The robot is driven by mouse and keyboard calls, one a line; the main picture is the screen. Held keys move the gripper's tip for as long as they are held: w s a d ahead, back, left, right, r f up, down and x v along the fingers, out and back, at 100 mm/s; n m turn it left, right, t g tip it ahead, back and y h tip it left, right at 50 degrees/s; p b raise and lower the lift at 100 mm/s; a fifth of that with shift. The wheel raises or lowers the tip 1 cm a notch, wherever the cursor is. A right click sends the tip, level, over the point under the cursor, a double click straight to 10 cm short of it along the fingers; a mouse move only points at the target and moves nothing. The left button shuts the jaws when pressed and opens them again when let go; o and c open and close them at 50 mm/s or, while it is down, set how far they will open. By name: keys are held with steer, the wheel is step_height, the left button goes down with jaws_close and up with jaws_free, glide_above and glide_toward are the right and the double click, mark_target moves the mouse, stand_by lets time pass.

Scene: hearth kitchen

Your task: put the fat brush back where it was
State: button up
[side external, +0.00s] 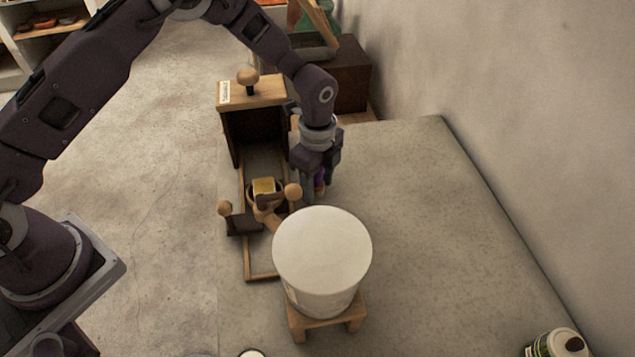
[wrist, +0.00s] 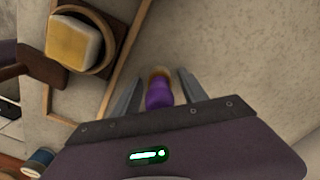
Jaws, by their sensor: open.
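My gripper (side external: 318,178) is open and points down at the bench, right of the wooden frame and behind the white drum. In the wrist view its fingers (wrist: 159,78) stand apart on either side of a purple piece with a tan end (wrist: 159,95). A bit of purple (side external: 320,184) also shows beside the fingers in the side view. I cannot tell whether this is the fat brush, or whether the fingers touch it. A yellow block (side external: 264,186) sits in a round wooden dish inside the frame; it also shows in the wrist view (wrist: 73,42).
A wooden frame with a tall hooded box (side external: 253,95) and round knobs stands left of my gripper. A white drum (side external: 322,250) on a low wooden stand (side external: 327,320) is close in front. The bench to the right is clear (side external: 440,210), with a can (side external: 555,343) at its near corner.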

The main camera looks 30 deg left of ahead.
step_height(320, 180, up, 12)
steer(key=shift+r, duration=0.2)
steer(key=s+a+r+n+t, duration=0.1)
steer(key=s+a+r+n, duration=0.3)
steer(key=r, duration=0.4)
steer(key=s+a+r+n+t, duration=0.1)
steer(key=s+a+r+n, duration=0.2)
steer(key=s+r, duration=0.3)
steer(key=s+a+r+n+t, duration=0.1)
steer(key=s+a+r+n, duration=0.1)
steer(key=s+n, duration=0.3)
steer(key=s+a+r+n+t, duration=0.2)
steer(key=s+n, duration=0.4)
steer(key=s, duration=0.7)
steer(key=shift+s+a+n+t, duration=0.3)
steer(key=shift+s+a, duration=0.1)
steer(key=shift+a, duration=0.1)
